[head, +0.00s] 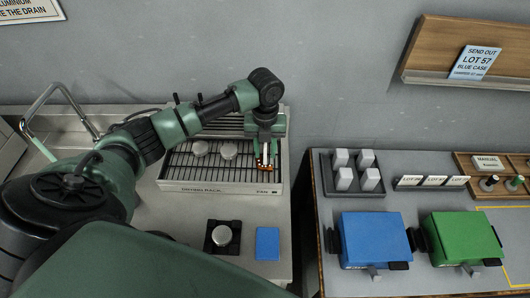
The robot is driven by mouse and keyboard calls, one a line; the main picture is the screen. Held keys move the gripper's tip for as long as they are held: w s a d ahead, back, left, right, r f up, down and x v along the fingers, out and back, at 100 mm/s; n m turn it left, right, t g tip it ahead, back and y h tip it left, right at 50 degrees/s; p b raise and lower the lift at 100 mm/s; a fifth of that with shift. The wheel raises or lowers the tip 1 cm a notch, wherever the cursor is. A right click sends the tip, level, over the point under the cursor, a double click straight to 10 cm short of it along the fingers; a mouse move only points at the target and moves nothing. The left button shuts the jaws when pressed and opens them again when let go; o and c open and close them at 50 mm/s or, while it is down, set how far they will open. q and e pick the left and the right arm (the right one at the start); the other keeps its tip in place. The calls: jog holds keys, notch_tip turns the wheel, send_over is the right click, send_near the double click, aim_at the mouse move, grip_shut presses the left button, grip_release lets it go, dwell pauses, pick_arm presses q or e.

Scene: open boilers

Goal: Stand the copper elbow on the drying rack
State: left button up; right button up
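The drying rack (215,187) is a dark wire grid in a pale metal tray, left of centre in the head view. My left gripper (264,162) points down over the rack's right end. A small copper-orange piece, which looks like the copper elbow (263,167), shows right at the fingertips and is mostly hidden by them. I cannot tell whether the fingers grip it or stand apart around it, nor whether it touches the rack. My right gripper is not in view.
A black holder with a round metal piece (222,236) and a blue pad (267,243) lie in front. On the right bench stand a blue case (375,238), a green case (462,236) and a dark tray of pale blocks (327,163).

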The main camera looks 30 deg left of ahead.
pick_arm(q)
notch_tip(320, 180, up, 10)
jog(key=b, duration=0.3)
jog(key=shift+w+a+f+b, duration=0.1)
jog(key=shift+w+f+b, duration=0.05)
jog(key=shift+b, duration=0.15)
jog(key=shift+r, duration=0.7)
jog(key=shift+f, duration=0.15)
